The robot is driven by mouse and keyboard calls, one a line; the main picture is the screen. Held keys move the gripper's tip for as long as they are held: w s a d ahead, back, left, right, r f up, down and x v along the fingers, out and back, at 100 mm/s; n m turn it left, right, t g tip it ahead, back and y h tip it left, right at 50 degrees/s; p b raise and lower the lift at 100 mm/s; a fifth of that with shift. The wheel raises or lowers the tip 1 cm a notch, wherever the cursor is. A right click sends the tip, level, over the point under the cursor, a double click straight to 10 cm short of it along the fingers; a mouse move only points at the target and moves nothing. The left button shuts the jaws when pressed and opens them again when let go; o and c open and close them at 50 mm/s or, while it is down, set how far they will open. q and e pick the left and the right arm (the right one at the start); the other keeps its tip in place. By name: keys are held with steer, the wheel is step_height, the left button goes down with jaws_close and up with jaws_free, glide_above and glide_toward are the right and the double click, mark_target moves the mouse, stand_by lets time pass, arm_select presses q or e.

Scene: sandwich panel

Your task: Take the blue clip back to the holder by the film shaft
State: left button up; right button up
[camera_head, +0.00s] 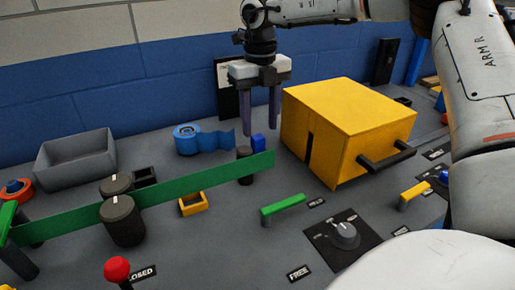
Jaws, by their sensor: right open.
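A small blue block (258,144), which looks like the blue clip, stands beside a short black post (244,168) near the right end of the green film strip (190,188). Its lower part is hidden by the strip. My right gripper (260,128) points down with its two fingers apart, just above and behind the blue block, with nothing visible between them. Which part is the holder is not clear; a small open yellow frame (193,205) and a dark square socket (145,177) lie near the film. My left gripper is not in view.
A yellow box (345,125) with a black handle stands just right of my right gripper. A blue tape roll (197,140) and a grey tray (76,158) are at left. Black cylinders (123,221), a green handle (283,207) and a dial (344,235) are in front.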

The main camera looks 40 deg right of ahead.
mark_target(258, 136)
steer(key=f, duration=0.5)
steer(key=shift+a+f, duration=0.1)
steer(key=shift+a, duration=0.15)
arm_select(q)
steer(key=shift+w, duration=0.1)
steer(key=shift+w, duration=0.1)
arm_select(e)
jaws_close()
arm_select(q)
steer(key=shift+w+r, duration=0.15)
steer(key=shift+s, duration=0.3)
arm_select(e)
step_height(258, 136, up, 10)
steer(key=shift+r, duration=0.1)
